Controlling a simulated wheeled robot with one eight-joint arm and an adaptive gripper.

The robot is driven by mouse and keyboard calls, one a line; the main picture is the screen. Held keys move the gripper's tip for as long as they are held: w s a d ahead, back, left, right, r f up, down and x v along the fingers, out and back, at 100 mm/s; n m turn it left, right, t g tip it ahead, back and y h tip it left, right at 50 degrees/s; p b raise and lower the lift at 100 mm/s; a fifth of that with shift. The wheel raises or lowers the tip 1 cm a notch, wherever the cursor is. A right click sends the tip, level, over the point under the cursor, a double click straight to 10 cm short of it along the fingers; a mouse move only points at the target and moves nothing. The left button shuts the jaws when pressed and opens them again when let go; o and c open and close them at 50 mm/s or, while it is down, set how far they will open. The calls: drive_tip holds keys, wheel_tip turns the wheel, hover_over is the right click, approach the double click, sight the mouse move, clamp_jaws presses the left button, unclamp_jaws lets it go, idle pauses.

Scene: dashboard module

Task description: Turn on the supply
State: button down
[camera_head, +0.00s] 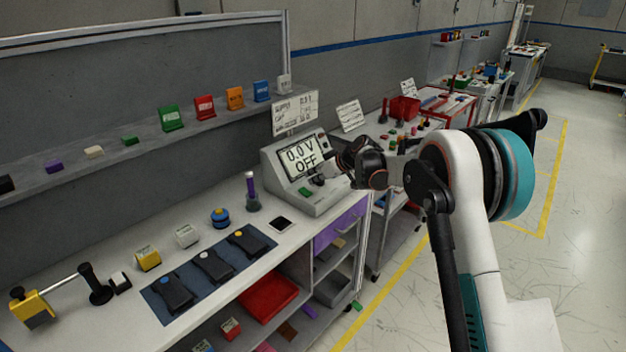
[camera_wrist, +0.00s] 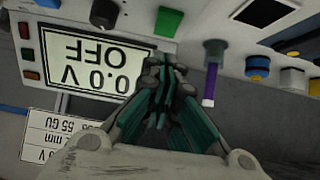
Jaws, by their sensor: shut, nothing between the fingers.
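The supply (camera_head: 284,167) is a pale grey console with a sloped front at the right end of the bench. Its display (camera_head: 302,154) reads "0.0 V OFF"; it appears upside down in the wrist view (camera_wrist: 75,62). A black knob (camera_wrist: 104,14) and a dark green button (camera_wrist: 168,21) sit on its panel; the green one shows in the head view (camera_head: 305,191). Small red and green buttons (camera_wrist: 30,75) line the display's other side. My gripper (camera_wrist: 166,68) is shut and empty, in front of the panel, pointing towards the green button. Contact cannot be told.
A purple-topped tester (camera_wrist: 209,85) stands beside the supply, close to my gripper. A blue mat (camera_head: 188,308) with dark devices and small blocks lie further left. A shelf with coloured blocks (camera_head: 171,118) runs behind. A white sign (camera_head: 295,112) stands behind the supply.

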drive_tip(key=p+v, duration=0.1)
drive_tip(key=v, duration=0.7)
drive_tip(key=shift+s+d+f+p, duration=0.25)
drive_tip(key=shift+s+f+p, duration=0.05)
drive_tip(key=shift+s+p, duration=0.05)
